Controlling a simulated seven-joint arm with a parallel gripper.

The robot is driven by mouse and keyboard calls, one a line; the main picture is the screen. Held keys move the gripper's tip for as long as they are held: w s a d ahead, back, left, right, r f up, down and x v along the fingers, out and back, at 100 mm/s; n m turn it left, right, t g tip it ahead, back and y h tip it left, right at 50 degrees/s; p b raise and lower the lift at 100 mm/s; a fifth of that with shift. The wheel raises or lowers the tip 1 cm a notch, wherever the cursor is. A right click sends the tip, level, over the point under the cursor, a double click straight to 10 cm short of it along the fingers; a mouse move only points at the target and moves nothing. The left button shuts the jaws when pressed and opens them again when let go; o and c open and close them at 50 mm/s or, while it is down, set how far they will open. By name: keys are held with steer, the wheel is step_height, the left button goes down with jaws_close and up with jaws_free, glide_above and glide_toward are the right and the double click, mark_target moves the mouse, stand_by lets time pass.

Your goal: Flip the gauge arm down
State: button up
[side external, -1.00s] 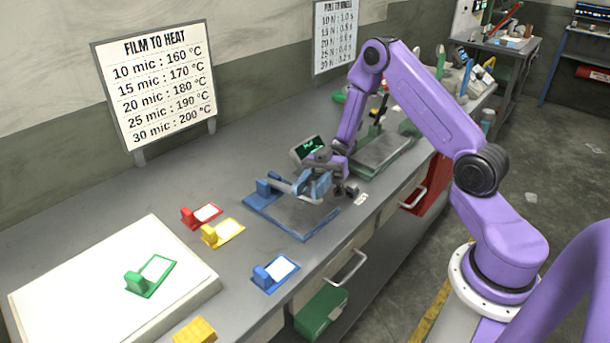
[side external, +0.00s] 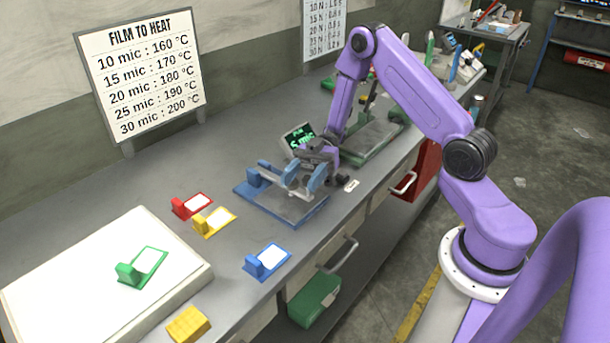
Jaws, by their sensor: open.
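The gauge has a flat blue-edged base (side external: 294,213) on the bench and a blue post at its left end. Its gauge arm (side external: 279,175) is a grey bar with blue-grey rounded parts, lying above the base. I cannot tell whether its end touches the plate. A small tilted display (side external: 298,138) with green text stands behind it; the text seems to include "mic". My gripper (side external: 322,163) is at the right end of the gauge arm, very close to it. It is open; its fingertips are partly hidden and contact is unclear.
Red (side external: 192,206), yellow (side external: 214,222) and blue (side external: 267,262) tagged holders lie on the bench left of and in front of the gauge. A green one (side external: 142,267) lies on a white slab (side external: 62,288). A green-based device (side external: 366,141) stands close behind my gripper.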

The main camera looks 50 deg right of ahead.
steer(key=shift+r, duration=0.1)
steer(key=shift+r, duration=0.3)
steer(key=s+d+r, duration=0.2)
steer(key=s+r, duration=1)
steer(key=s, duration=0.2)
steer(key=shift+r, duration=0.1)
